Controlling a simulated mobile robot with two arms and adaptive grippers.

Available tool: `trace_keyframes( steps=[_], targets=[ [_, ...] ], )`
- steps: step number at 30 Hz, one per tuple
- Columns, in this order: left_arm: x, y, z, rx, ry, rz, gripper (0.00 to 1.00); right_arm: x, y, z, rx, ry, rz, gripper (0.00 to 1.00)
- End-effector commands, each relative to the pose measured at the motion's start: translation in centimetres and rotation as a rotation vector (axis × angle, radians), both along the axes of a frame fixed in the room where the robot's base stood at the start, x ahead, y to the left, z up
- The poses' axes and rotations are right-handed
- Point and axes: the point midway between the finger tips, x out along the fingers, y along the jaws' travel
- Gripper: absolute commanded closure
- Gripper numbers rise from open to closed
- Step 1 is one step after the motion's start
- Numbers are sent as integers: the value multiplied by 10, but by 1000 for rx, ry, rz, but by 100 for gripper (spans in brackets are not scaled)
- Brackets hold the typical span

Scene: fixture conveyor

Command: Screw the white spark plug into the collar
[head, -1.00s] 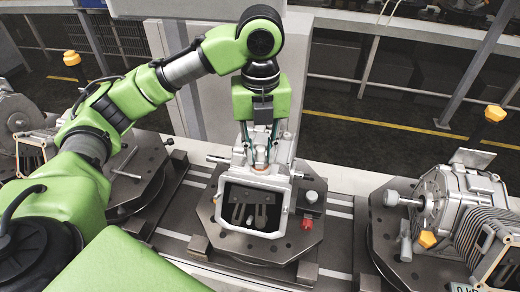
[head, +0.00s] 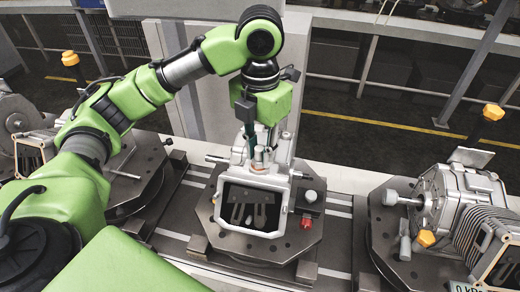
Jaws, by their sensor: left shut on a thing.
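My left gripper (head: 259,147) points straight down over the top of the grey metal housing (head: 282,183) in the middle of the head view. Its fingers are shut on the white spark plug, which they mostly hide. A small copper-coloured ring, seemingly the collar (head: 259,166), shows just below the fingertips on top of the housing. The plug appears upright and in line with the collar; I cannot tell how deep it sits. My right gripper is not in view.
A finned engine part (head: 465,200) stands on the right fixture. Another fixture (head: 140,165) is at left.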

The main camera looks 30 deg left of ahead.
Motion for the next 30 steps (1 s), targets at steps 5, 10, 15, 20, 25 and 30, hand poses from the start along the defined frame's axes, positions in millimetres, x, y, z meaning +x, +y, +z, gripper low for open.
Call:
trace_keyframes(
  steps=[5, 10, 15, 20, 25, 30],
  targets=[
    [0, -1, 0, -1, -3, -248, 100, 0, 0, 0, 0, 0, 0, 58],
    [0, -1, 0, 0, -3, -382, 100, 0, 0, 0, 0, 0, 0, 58],
    [0, -1, 0, 0, -2, -395, 100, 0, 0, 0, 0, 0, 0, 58],
    [0, -1, 0, -1, -2, -393, 59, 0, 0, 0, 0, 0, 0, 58],
    [0, -1, 0, 0, -1, -392, 59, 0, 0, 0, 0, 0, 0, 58],
    [0, -1, 0, 0, -1, -392, 59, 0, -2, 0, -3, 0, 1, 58]
  ],
)
